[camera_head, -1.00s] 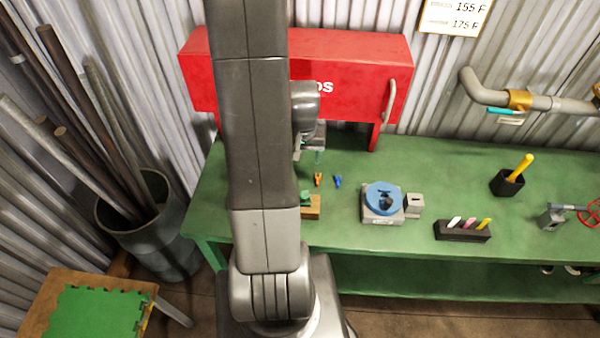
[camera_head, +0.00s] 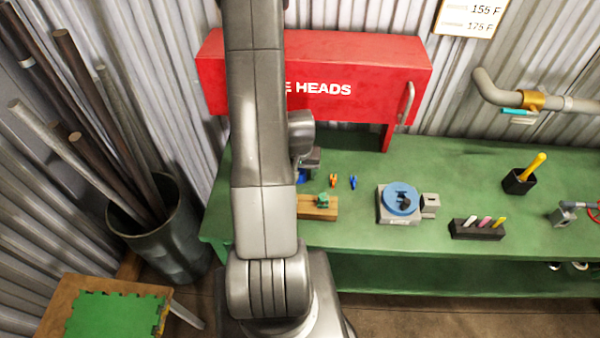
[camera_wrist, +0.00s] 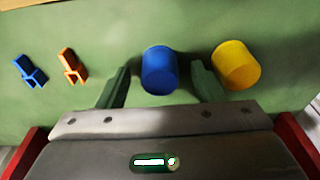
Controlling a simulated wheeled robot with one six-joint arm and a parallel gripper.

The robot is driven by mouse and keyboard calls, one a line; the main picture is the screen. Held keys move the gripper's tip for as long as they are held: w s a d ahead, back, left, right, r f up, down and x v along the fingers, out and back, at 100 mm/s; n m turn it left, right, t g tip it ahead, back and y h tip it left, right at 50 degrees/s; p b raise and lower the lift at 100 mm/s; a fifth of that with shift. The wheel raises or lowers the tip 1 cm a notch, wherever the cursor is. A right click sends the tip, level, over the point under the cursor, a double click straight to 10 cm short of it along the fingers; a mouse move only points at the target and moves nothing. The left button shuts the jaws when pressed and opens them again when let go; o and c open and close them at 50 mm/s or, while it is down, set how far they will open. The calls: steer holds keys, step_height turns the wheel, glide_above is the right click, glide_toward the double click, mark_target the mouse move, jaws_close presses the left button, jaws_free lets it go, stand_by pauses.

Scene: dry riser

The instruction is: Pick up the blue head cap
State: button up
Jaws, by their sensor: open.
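The blue head cap (camera_wrist: 158,71) is a short blue cylinder on the green bench top (camera_wrist: 190,25), in the wrist view. My gripper (camera_wrist: 160,86) is open, with one dark green finger on each side of the cap. A gap shows on both sides, so the fingers do not grip it. A yellow cap (camera_wrist: 236,65) stands just right of the right finger. In the head view a small blue patch (camera_head: 301,176), probably the cap, shows beside my arm, which hides most of that spot.
An orange clip (camera_head: 333,181) and a blue clip (camera_head: 353,182) lie right of my gripper. A wooden block (camera_head: 317,212) with a green piece sits in front. A grey device with a blue disc (camera_head: 400,199) stands further right. A red cabinet (camera_head: 345,85) rises behind.

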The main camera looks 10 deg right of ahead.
steer(key=shift+f, duration=0.25)
steer(key=c, duration=1)
steer(key=shift+c, duration=0.2)
